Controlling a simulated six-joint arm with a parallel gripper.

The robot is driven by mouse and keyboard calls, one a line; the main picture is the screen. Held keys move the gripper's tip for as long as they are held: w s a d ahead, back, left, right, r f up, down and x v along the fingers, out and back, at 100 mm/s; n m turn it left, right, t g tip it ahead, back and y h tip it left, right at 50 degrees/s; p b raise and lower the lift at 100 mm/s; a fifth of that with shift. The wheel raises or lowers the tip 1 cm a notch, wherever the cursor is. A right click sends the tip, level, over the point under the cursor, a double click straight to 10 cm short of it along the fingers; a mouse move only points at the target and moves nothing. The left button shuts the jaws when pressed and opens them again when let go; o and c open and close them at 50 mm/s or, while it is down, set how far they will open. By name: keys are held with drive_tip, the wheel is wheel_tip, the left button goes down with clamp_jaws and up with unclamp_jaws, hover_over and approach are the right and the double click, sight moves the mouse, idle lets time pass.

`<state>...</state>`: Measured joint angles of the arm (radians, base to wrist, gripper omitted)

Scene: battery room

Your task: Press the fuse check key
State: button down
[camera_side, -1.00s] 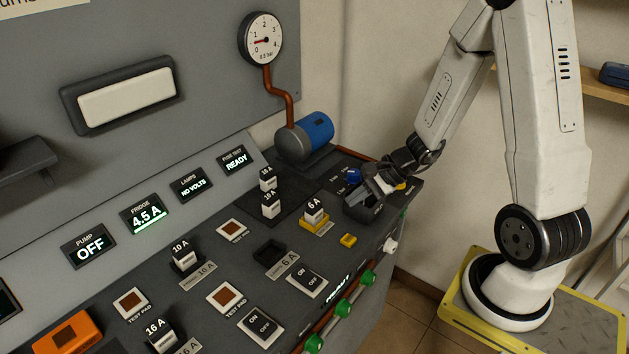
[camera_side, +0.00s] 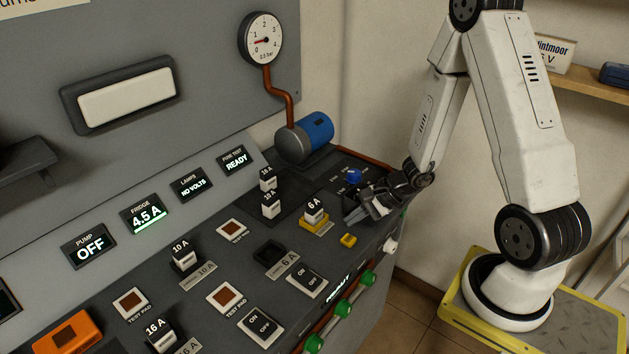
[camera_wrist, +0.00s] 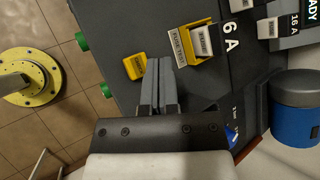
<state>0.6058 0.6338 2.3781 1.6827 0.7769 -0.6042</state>
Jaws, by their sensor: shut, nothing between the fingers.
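The small yellow key (camera_side: 348,240) lies on the sloping panel near its front edge, just in front of the yellow fuse holder (camera_side: 315,225). In the wrist view the yellow key (camera_wrist: 134,67) is directly left of my fingertips. The holder, lettered FUSE TEST in the wrist view (camera_wrist: 189,57), carries a fuse marked 6 A (camera_side: 314,210). My gripper (camera_side: 354,218) is shut and empty, low over the panel just behind the key; its fingers also show in the wrist view (camera_wrist: 160,66). I cannot tell the gap between fingertips and panel. The fuse test display (camera_side: 235,160) reads READY.
A blue knob (camera_side: 354,175) sits behind my gripper. A blue-ended pump (camera_side: 311,134) stands farther back. An empty dark socket (camera_side: 269,252) and an ON/OFF switch (camera_side: 307,280) are left of the key. Green knobs (camera_side: 367,278) line the front edge.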

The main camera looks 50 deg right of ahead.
sight(343, 238)
drive_tip(key=shift+f, duration=1.4)
drive_tip(key=shift+f, duration=0.85)
idle(2.1)
drive_tip(key=shift+r, duration=0.8)
drive_tip(key=shift+r, duration=0.1)
idle(0.3)
drive_tip(key=shift+r, duration=2.45)
